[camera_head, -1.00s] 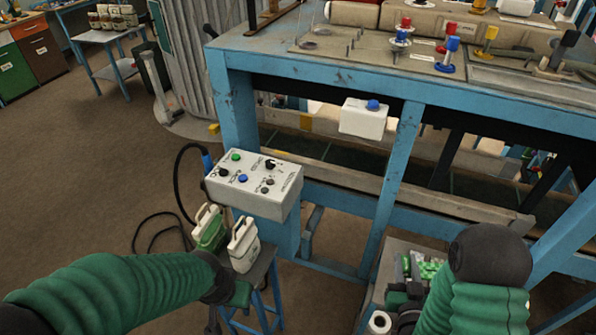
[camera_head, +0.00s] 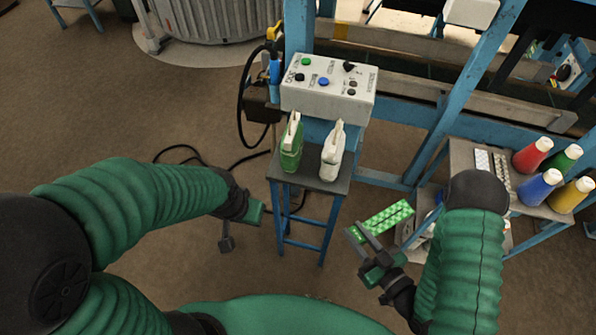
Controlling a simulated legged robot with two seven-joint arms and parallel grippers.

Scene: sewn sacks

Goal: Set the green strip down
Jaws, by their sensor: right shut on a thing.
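The green strip (camera_head: 387,219) is a flat, bumpy piece held at a slant above the floor, right of the small table (camera_head: 340,184). My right gripper (camera_head: 366,236) is shut on the strip's lower left end. A green sack (camera_head: 291,148) and a white sack (camera_head: 333,154) stand upright side by side on the small table. My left gripper (camera_head: 226,243) hangs left of that table, away from both sacks. Its fingers are small and seen edge-on, so their opening is unclear.
A white control box (camera_head: 325,103) with buttons stands behind the sacks. At right, a grey shelf (camera_head: 463,160) holds blister strips (camera_head: 491,165) and several coloured bottles, including a red one (camera_head: 532,155). Blue bench legs rise behind. Black cable lies on the floor at left.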

